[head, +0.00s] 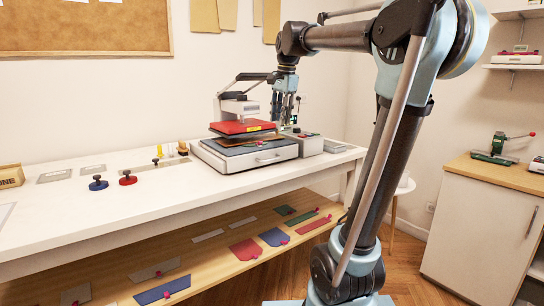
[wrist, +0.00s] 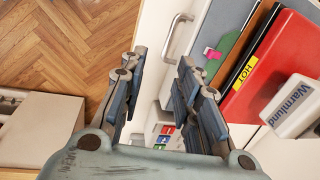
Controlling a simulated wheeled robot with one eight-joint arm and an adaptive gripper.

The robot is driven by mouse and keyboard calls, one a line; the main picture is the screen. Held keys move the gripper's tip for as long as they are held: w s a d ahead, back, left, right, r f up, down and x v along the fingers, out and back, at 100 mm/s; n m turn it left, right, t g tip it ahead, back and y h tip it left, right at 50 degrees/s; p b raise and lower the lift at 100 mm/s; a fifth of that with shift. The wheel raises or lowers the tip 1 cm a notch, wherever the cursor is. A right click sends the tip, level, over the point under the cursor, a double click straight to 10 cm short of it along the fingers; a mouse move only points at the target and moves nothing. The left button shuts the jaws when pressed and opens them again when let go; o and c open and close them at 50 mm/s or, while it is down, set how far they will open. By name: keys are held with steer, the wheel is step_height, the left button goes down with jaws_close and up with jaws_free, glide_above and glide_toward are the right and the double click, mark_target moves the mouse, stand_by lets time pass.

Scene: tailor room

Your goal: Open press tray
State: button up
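The heat press (head: 220,158) stands on the white table, with its red upper plate (head: 240,127) raised over the tray. The tray (head: 272,158) has a silver handle (head: 268,160) on its front; I cannot tell whether it is pulled out at all. In the wrist view, the handle (wrist: 172,36) is just beyond my fingertips, and the red plate (wrist: 275,65) has a yellow HOT label. A green piece with a pink tab (wrist: 212,54) lies on the tray's grey pad. My gripper (wrist: 162,58) is open and empty, pointing down near the press (head: 284,108).
A grey control box (head: 308,144) stands right of the press. Red (head: 127,178) and blue (head: 98,184) knobbed tools stand on the table to the left. A lower wooden shelf (head: 190,262) holds several coloured flat pieces. The table front near the press is clear.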

steer(key=w+a+r, duration=0.1)
glide_toward(272, 159)
steer(key=shift+m, duration=0.3)
steer(key=f, duration=0.2)
steer(key=w+f, duration=0.1)
steer(key=f, duration=0.2)
steer(key=a+f, duration=0.1)
steer(key=f, duration=0.1)
steer(key=shift+w+f, duration=0.25)
steer(key=shift+w, duration=0.05)
steer(key=shift+d, duration=0.1)
jaws_close()
